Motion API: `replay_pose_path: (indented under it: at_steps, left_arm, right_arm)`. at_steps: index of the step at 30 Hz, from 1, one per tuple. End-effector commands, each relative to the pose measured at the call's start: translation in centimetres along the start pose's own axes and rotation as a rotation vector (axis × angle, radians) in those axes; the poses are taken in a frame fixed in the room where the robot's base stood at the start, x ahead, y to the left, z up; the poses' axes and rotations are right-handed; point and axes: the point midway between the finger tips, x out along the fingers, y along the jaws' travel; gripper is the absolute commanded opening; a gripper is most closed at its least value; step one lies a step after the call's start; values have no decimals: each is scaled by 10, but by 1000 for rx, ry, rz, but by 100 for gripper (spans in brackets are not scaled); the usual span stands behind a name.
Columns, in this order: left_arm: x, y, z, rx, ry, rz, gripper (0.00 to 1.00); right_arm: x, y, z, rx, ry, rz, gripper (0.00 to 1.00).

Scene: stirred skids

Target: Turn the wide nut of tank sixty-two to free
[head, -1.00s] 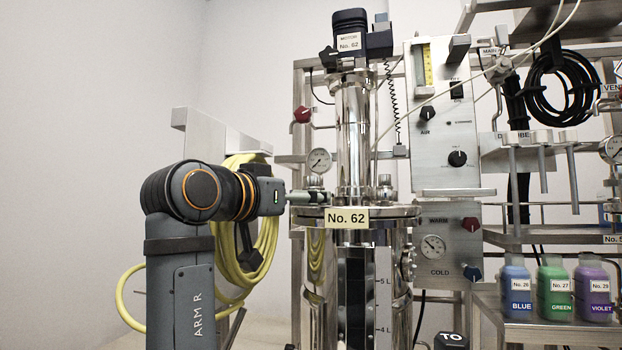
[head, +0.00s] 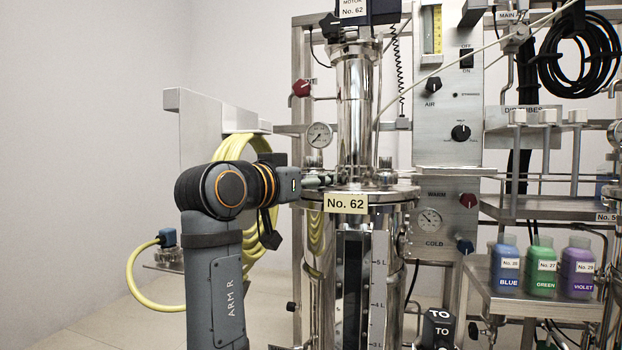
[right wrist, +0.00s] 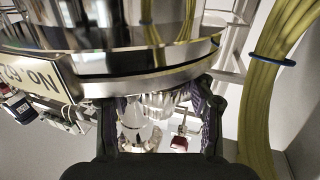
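Tank sixty-two (head: 387,240) is a steel vessel with a flat round lid (head: 405,192) and a "No. 62" plate (head: 346,203) on its front. The plate also shows upside down in the right wrist view (right wrist: 38,77). My right gripper (head: 325,180), on the arm marked ARM R, reaches in from the left over the lid's left edge. In the right wrist view, its two dark fingers (right wrist: 165,105) stand apart with a shiny ribbed metal fitting (right wrist: 165,100) between them. I cannot tell whether they touch it, or whether it is the wide nut. My left gripper is out of view.
A yellow hose coil (head: 236,150) hangs behind my arm. A pressure gauge (head: 319,135) and steel column (head: 356,120) stand close to the gripper. Control panels (head: 447,120) and a shelf with bottles (head: 541,272) are to the right. The floor at left is clear.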

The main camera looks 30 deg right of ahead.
Motion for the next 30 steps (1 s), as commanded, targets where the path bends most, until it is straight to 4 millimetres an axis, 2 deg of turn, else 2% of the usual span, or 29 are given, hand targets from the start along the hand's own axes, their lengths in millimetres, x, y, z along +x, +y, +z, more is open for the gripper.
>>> replay_pose_path:
  at_steps: [1,4,5,17,25,30]
  left_arm:
    - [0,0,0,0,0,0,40]
    - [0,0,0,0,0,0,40]
    - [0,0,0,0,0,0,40]
    - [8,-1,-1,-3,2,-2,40]
    - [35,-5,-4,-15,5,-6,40]
    - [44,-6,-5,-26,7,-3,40]
  right_arm:
    - [0,0,0,0,0,0,37]
    - [0,0,0,0,0,0,23]
    - [0,0,0,0,0,0,23]
    - [0,1,-2,2,-1,-103,23]
    - [1,4,-6,2,1,-323,23]
    - [1,3,-4,-1,2,-405,23]
